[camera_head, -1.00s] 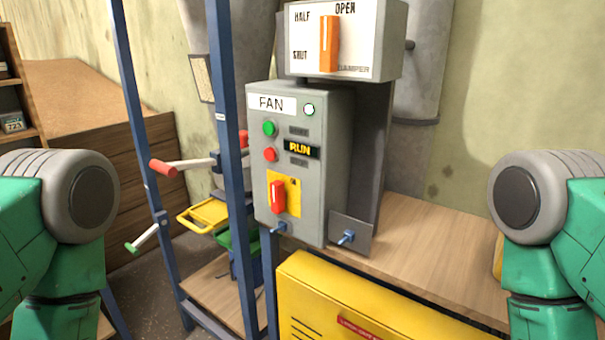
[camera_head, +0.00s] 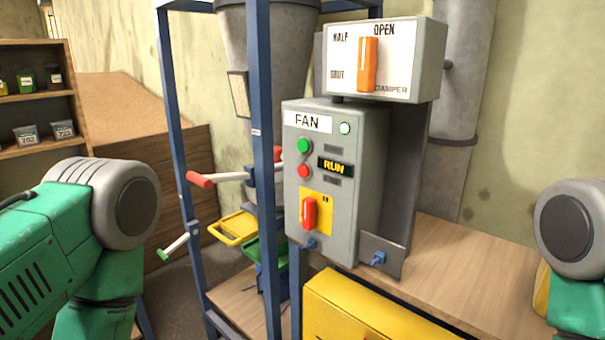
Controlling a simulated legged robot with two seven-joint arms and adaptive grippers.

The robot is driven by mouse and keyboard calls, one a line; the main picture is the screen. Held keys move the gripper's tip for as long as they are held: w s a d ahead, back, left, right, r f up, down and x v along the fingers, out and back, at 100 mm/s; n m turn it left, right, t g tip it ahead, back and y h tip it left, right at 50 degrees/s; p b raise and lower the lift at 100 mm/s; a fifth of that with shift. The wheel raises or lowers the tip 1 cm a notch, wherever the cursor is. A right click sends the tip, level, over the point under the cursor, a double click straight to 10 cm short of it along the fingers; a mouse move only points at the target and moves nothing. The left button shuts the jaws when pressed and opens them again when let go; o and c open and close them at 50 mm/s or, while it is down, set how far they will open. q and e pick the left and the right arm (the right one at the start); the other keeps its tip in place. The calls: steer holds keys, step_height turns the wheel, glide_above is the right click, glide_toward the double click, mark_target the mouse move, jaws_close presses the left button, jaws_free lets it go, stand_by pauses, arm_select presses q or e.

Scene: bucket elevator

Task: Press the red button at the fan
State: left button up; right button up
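The fan box (camera_head: 340,215) is a grey control box labelled FAN in the middle of the head view. Its red button (camera_head: 304,171) sits below a green button (camera_head: 304,146), left of a display reading RUN (camera_head: 335,167). A red rotary switch (camera_head: 309,213) on a yellow plate is lower on the same face. A round lamp (camera_head: 345,128) at the top right looks white. Parts of my two green arms show at the left and right edges. Neither gripper is in view, and nothing of mine touches the box.
A damper box (camera_head: 386,60) with an orange lever stands above the fan box. A blue frame post (camera_head: 263,120) stands just left of it. Red-handled (camera_head: 201,180) and green-handled (camera_head: 163,254) cranks stick out left. A yellow case (camera_head: 345,310) is below, beside a wooden bench top (camera_head: 475,265).

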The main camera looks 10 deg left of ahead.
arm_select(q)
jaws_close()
